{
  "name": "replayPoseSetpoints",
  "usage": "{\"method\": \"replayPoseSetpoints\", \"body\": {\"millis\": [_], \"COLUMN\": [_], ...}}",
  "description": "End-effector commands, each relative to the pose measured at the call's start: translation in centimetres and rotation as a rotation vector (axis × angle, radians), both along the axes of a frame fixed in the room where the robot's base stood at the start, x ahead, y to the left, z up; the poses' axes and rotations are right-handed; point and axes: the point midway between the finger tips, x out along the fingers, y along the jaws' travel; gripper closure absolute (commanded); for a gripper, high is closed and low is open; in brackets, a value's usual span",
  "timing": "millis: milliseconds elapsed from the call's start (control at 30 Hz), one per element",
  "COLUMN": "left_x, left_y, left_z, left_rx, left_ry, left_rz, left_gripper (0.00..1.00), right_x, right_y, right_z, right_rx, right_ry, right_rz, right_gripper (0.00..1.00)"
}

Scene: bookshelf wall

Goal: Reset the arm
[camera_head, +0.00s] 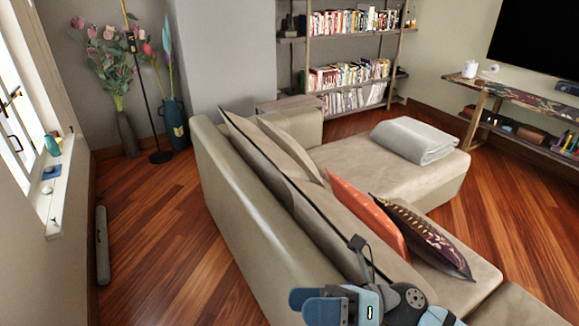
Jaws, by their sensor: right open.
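My right gripper (318,303) shows at the bottom centre of the head view, a blue-grey and black shape in front of the back of the beige sofa (240,215). It is open, and I see nothing held in it. Part of my right arm shows beside it along the bottom edge. My left gripper is out of view.
The sofa holds an orange cushion (365,212), a dark patterned cushion (428,236) and a folded grey blanket (413,140). A bookshelf (345,45) stands behind. Vases (174,125) and a window sill (62,180) are left.

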Motion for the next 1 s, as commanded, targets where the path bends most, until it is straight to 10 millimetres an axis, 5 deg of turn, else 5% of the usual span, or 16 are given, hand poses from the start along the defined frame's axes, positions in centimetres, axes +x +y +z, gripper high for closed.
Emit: {"method": "replayPoseSetpoints", "body": {"millis": [167, 267, 400, 567, 700, 833, 1000], "left_x": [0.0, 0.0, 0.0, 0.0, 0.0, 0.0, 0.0], "left_y": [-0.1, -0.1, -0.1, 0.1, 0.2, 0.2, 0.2], "left_z": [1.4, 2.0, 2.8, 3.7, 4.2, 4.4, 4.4], "left_rx": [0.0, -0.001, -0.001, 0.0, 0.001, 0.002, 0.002], "left_ry": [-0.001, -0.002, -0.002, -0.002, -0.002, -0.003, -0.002], "left_rz": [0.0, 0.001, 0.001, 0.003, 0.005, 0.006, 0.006], "left_gripper": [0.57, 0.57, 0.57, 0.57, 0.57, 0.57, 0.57], "right_x": [3.2, 4.9, 5.5, 2.9, -1.1, -4.3, -6.0], "right_y": [-2.2, -4.6, -8.4, -12.7, -15.1, -16.2, -16.7], "right_z": [-0.3, -2.5, -7.9, -16.0, -21.6, -24.8, -26.3], "right_rx": [0.277, 0.418, 0.61, 0.818, 0.957, 1.037, 1.081], "right_ry": [0.52, 0.819, 1.246, 1.727, 2.046, 2.232, 2.327], "right_rz": [-0.249, -0.386, -0.579, -0.791, -0.931, -1.012, -1.053], "right_gripper": [0.09, 0.09, 0.09, 0.09, 0.09, 0.09, 0.09]}}
